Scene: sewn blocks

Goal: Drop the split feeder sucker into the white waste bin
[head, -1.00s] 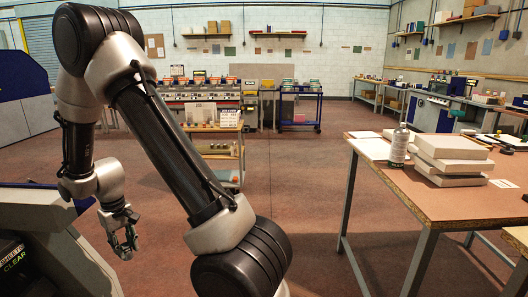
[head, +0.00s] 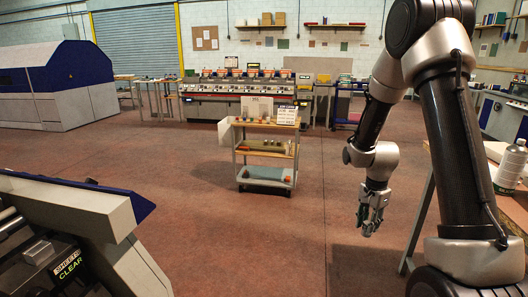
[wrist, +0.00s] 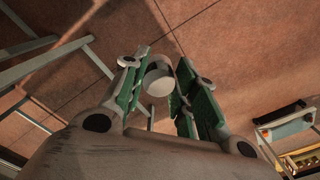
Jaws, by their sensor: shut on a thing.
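My gripper (head: 373,218) hangs pointing down over open floor, between the shelf trolley and the workbench. In the wrist view its green-padded fingers (wrist: 163,95) are shut on a small whitish rounded piece (wrist: 158,78), which appears to be the feeder sucker. The split in it cannot be made out. In the head view the piece is too small to tell apart from the fingers. A pale open box (head: 225,131) hangs at the left end of the trolley, well left of my gripper. I cannot tell whether it is the white waste bin.
The trolley (head: 267,177) carries parts and small signs. A machine with a "CLEAR" sign (head: 68,264) fills the lower left. The floor (head: 240,240) between is clear.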

